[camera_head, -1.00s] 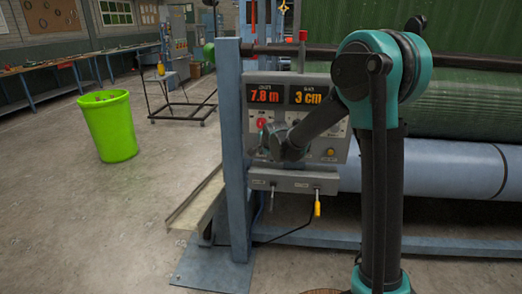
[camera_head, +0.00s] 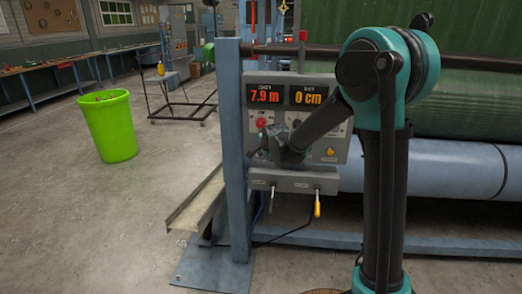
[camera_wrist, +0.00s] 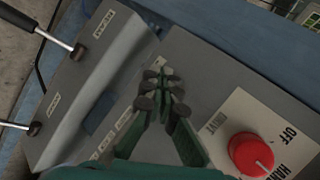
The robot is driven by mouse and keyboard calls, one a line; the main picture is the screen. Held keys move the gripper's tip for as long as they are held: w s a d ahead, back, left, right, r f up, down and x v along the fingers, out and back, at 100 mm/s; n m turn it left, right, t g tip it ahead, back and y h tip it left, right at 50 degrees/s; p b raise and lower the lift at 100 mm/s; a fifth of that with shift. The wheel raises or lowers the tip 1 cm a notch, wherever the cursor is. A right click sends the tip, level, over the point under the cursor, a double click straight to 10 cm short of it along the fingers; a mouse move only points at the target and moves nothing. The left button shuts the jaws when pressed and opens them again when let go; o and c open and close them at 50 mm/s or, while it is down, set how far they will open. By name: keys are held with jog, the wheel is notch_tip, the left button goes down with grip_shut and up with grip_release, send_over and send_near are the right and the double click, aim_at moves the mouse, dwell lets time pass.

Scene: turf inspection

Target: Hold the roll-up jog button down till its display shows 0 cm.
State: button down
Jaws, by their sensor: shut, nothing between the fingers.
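The control box (camera_head: 293,110) has two lit displays. The left display (camera_head: 264,94) reads 7.9 m and the right display (camera_head: 305,95) reads 0 cm. My gripper (camera_wrist: 160,92) is shut and empty, its fingertips over the grey panel face in the wrist view. In the head view my wrist and arm cover the lower left of the panel. I cannot make out the jog button; the gripper may hide it. Whether the fingertips touch the panel is unclear.
A red knob (camera_wrist: 251,155) sits right of my fingers in the wrist view. Two levers stick out below the panel, one with a yellow handle (camera_head: 317,207). A blue post (camera_head: 233,150) stands just left of the box. A green bin (camera_head: 107,126) stands on open floor.

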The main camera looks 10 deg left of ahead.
jog(key=shift+s, duration=0.2)
jog(key=s, duration=0.4)
jog(key=shift+s+a, duration=0.1)
jog(key=shift+s, duration=0.25)
jog(key=s+d+f+n+g+h, duration=0.2)
jog(key=s+d+f+n, duration=0.15)
jog(key=s+d, duration=0.75)
jog(key=s+d+f+n+g+h, duration=0.15)
jog(key=s+d+n, duration=0.25)
jog(key=s+d, duration=0.65)
jog(key=s+d+f+n+g, duration=0.1)
jog(key=s+d+f+n, duration=0.3)
jog(key=s+d, duration=0.3)
jog(key=s+f, duration=0.1)
jog(key=s, duration=0.1)
jog(key=shift+s+d+f, duration=0.2)
jog(key=shift+s+d, duration=0.05)
jog(key=shift+s, duration=0.05)
jog(key=shift+g, duration=0.25)
dwell(0.8)
